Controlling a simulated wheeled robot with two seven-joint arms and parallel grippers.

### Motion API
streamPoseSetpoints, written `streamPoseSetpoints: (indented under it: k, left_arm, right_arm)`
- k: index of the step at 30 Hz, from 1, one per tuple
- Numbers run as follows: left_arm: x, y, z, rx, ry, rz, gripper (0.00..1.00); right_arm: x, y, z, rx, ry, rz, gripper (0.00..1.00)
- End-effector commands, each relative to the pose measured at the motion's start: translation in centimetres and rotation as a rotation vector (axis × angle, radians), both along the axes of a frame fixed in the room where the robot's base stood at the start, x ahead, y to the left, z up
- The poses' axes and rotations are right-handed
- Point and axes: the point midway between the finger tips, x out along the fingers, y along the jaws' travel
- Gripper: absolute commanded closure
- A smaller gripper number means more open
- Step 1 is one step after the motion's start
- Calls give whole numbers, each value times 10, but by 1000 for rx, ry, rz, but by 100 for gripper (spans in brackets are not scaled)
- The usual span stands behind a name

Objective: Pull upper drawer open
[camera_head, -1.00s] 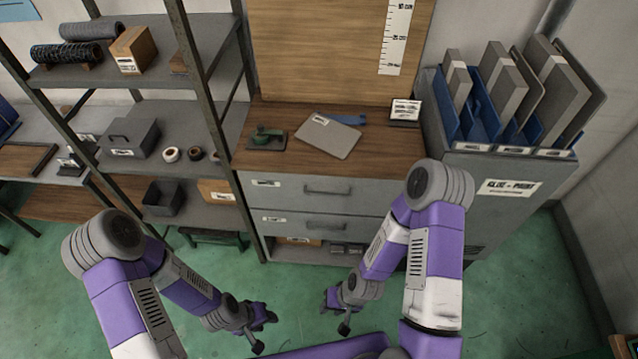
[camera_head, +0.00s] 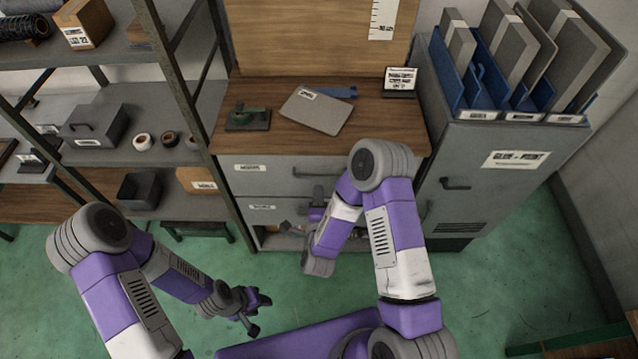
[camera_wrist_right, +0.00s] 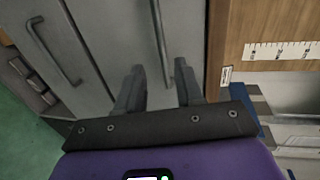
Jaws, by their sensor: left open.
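The grey upper drawer (camera_head: 262,180) is closed in the cabinet under the wooden worktop, with a labelled front. Its bar handle (camera_wrist_right: 160,40) shows in the right wrist view, lined up with the gap between my right gripper's fingers (camera_wrist_right: 158,72). Those fingers are open and apart. I cannot tell whether the bar is between the fingertips or just beyond them. In the head view my right gripper (camera_head: 317,203) is at the drawer fronts, partly hidden by its arm. My left gripper (camera_head: 258,302) is open and empty, low over the green floor.
The lower drawer (camera_head: 262,207) is closed below; its handle (camera_wrist_right: 50,50) shows in the right wrist view. A shelf rack stands left, a grey cabinet (camera_head: 470,190) right.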

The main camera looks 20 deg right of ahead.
Motion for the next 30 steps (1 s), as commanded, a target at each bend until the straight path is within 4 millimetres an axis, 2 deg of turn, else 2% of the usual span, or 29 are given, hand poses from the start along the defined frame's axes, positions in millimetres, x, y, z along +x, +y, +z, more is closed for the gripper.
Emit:
streamPoseSetpoints:
  k: [15,26,30]
  left_arm:
    - [0,0,-6,0,-1,0,57]
    - [0,0,-6,0,0,0,57]
    - [0,0,-6,0,0,0,57]
  right_arm:
    - [63,-19,-12,6,-16,-9,63]
    - [70,-21,-13,5,-14,-7,63]
    - [70,-21,-13,5,-14,-7,82]
